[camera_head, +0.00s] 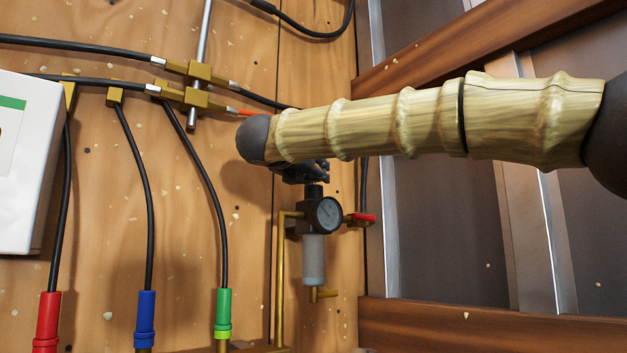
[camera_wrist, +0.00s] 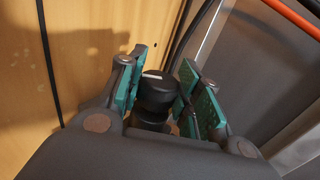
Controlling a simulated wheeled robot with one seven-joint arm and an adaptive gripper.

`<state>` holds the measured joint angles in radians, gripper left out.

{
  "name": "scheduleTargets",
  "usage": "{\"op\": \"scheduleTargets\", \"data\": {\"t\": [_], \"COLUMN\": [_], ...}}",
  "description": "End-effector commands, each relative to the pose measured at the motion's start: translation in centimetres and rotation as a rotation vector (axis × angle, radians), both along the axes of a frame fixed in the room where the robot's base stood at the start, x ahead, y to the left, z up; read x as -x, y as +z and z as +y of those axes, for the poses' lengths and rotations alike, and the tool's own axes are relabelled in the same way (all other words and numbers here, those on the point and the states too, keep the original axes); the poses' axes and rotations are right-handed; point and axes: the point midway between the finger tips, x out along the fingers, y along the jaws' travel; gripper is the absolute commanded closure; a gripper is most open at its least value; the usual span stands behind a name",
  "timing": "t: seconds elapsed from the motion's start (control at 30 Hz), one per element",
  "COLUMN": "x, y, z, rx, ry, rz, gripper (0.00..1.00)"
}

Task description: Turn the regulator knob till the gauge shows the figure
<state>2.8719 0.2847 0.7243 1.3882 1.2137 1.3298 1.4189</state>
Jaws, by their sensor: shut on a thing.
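The black regulator knob (camera_wrist: 157,90) has a white mark on top and sits between the teal finger pads of my gripper (camera_wrist: 163,84) in the wrist view. The gripper is shut on it. In the head view my gripper (camera_head: 303,172) is above the regulator, over the knob (camera_head: 314,190). The round gauge (camera_head: 326,214) faces the camera on the regulator body; its dial is too small to read. A grey translucent bowl (camera_head: 314,258) hangs below the gauge.
A red-handled valve (camera_head: 361,218) is right of the gauge, and a brass pipe (camera_head: 279,285) runs down its left. Red (camera_head: 46,321), blue (camera_head: 146,318) and green (camera_head: 223,312) hose fittings are at lower left. A white box (camera_head: 25,160) is on the plywood wall.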

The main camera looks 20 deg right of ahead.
Motion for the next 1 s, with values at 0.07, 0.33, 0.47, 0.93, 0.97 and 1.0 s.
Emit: {"op": "scheduleTargets", "data": {"t": [0.07, 0.33, 0.47, 0.93, 0.97, 1.0], "x": [-0.10, -0.13, -0.16, -0.09, -0.11, -0.11], "y": [-0.03, 0.01, 0.03, -0.01, -0.02, -0.03], "z": [0.14, 0.07, 0.05, -0.06, -0.08, -0.09], "rx": [0.002, 0.001, 0.001, -0.001, -0.001, -0.001], "ry": [-0.073, -0.324, -0.430, -0.656, -0.662, -0.668], "rz": [-0.004, -0.001, -0.001, 0.002, 0.002, 0.002], "gripper": [0.90, 0.90, 0.90, 0.90, 0.90, 0.90]}}
